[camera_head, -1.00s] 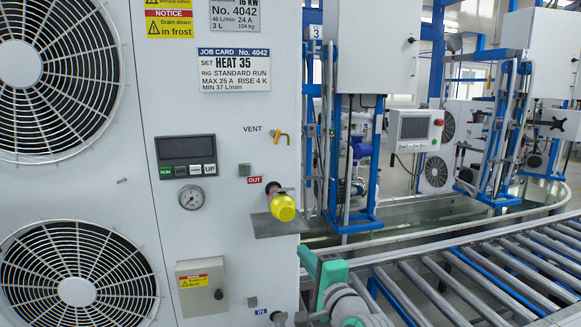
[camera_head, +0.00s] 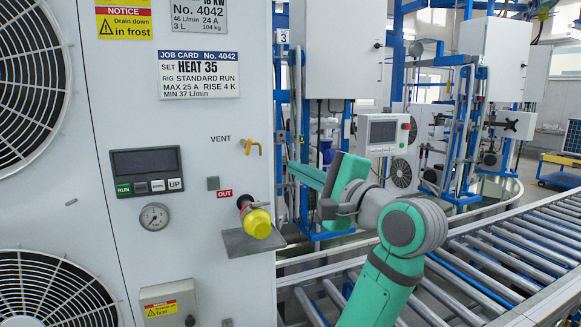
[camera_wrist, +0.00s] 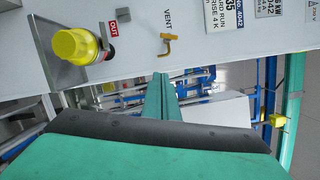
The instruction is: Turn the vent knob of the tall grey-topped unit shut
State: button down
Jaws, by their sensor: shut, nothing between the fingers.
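The vent knob (camera_head: 250,147) is a small yellow lever on the white front panel of the unit (camera_head: 225,105), beside the printed word VENT. It also shows in the wrist view (camera_wrist: 167,45), upper middle. The unit's top is out of view, so its colour cannot be seen. My gripper (camera_head: 300,172), green and grey, is to the right of the knob and slightly lower in the head view, apart from it. In the wrist view its closed green fingers (camera_wrist: 164,95) point toward the panel just below the knob. They are shut and hold nothing.
A yellow-capped outlet (camera_head: 256,222) sticks out above a grey shelf (camera_head: 240,243) below the knob. A display panel (camera_head: 146,170) and a gauge (camera_head: 155,216) are to the left. A roller conveyor (camera_head: 480,265) runs at the right. Blue-framed rigs stand behind.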

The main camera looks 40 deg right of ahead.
aim_at(248, 147)
jog(key=w+a+r, duration=0.1)
jog(key=w+a, duration=0.2)
jog(key=w, duration=0.6)
jog(key=shift+a+r, duration=0.4)
jog(key=shift+w+a+f+m+t, duration=0.1)
jog(key=shift+a+f+m+t, duration=0.1)
jog(key=shift+m, duration=0.65)
jog(key=shift+w+a+f+m+t, duration=0.1)
jog(key=shift+a+m+t, duration=0.1)
jog(key=shift+m, duration=0.65)
jog(key=shift+w+a+f+m+t+h, duration=0.1)
jog(key=shift+a+m+h, duration=0.45)
jog(key=shift+m, duration=1.5)
jog(key=shift+w+a+r+m+t+h, duration=0.15)
jog(key=shift+m+h, duration=0.7)
jog(key=shift+m, duration=1.25)
jog(key=shift+s+a+f+m+t+h, duration=0.15)
jog(key=shift+a+m+h, duration=0.4)
jog(key=shift+m, duration=1.5)
jog(key=shift+w, duration=0.1)
